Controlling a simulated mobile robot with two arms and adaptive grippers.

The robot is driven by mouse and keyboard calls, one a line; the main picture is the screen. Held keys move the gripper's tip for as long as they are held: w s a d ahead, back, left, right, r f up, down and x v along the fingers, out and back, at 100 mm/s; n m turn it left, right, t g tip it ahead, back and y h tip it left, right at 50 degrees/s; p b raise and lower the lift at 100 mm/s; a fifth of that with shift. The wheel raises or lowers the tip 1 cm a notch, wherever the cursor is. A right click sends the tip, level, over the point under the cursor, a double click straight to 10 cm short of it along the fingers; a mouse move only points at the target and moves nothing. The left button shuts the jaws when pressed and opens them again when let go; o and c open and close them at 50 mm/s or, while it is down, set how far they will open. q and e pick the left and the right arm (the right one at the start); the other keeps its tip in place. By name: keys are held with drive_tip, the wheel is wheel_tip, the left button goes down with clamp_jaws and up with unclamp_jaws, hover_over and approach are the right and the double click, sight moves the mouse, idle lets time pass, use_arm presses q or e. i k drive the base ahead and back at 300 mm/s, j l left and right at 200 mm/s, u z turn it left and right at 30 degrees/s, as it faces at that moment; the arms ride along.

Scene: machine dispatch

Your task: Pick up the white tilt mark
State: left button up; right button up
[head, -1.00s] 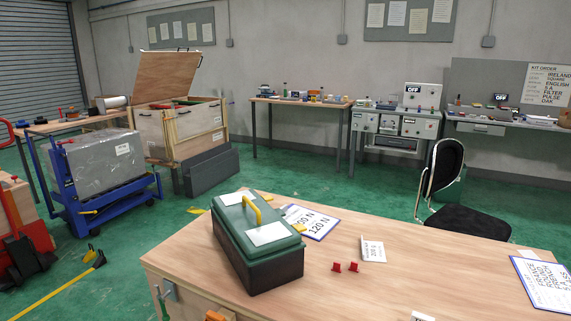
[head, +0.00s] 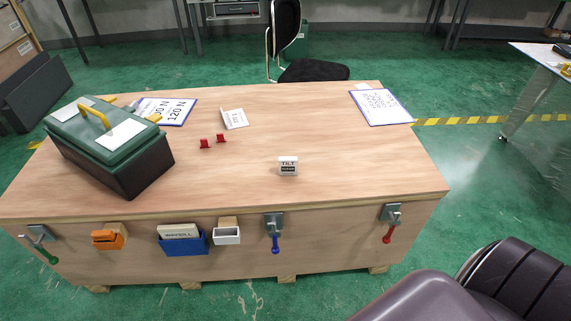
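The white tilt mark (head: 288,166) stands on the wooden crate top (head: 330,125), right of the middle and near the front edge. It is a small white block with "TILT" and a dark band on its face. Nothing touches it. Neither gripper's fingers show in the head view. A dark, rounded part of my own arm shows at the bottom right.
On the crate top are a green toolbox (head: 110,145), two red pieces (head: 205,143), a small folded card (head: 234,118) and two printed sheets (head: 380,106). Latches and small holders line the front face. A black chair (head: 312,70) stands behind. The top around the mark is clear.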

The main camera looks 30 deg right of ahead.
sight(287, 165)
drive_tip(key=k+l+z, duration=0.2)
drive_tip(key=z, duration=0.15)
drive_tip(key=k+l+z, duration=0.1)
drive_tip(key=l+z, duration=0.2)
drive_tip(key=k+l+z, duration=0.1)
drive_tip(key=l+z, duration=0.25)
drive_tip(key=l, duration=0.15)
drive_tip(key=k+l+z, duration=0.1)
drive_tip(key=l+z, duration=0.2)
